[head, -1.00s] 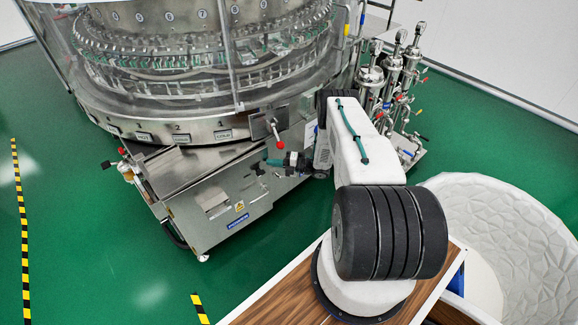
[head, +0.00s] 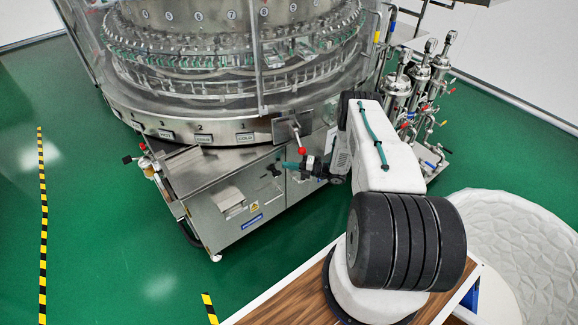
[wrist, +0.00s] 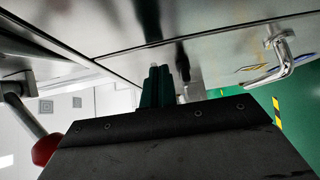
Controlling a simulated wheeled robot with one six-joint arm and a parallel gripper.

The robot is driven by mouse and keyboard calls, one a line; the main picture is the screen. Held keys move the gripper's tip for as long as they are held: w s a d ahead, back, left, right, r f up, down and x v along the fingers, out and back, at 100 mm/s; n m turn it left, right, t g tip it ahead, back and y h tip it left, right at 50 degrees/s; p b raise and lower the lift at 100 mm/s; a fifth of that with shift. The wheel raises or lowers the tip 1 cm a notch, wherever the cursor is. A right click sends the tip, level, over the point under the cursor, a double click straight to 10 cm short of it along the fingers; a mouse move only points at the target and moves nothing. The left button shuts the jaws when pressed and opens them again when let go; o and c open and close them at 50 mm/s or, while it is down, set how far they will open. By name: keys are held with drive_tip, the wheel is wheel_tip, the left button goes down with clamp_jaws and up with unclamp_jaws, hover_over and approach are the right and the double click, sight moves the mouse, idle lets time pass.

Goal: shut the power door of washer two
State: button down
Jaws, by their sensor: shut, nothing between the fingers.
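The rotary washer (head: 175,122) is a round steel and glass machine with a boxy steel cabinet (head: 245,205) under its front right side. My gripper (head: 290,165) is beside the cabinet's upper right part, below a red-tipped lever (head: 301,150). In the wrist view my gripper (wrist: 158,82) has its dark green fingers together, empty, close to a flat steel panel (wrist: 125,85). I cannot tell whether they touch it. A seam runs along the panel's edge. I cannot make out which panel is the power door, or how far it stands open. My arm hides part of the cabinet's right side.
A bent metal handle (wrist: 285,58) is right of my fingers in the wrist view, and a red knob (wrist: 46,149) is at the left. Steel canisters and pipes (head: 425,95) stand right of the washer. Green floor at the left is clear, with striped tape (head: 42,230).

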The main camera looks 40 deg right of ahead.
drive_tip(key=v, duration=1.2)
drive_tip(key=shift+s+a+f, duration=0.2)
drive_tip(key=shift+s, duration=0.3)
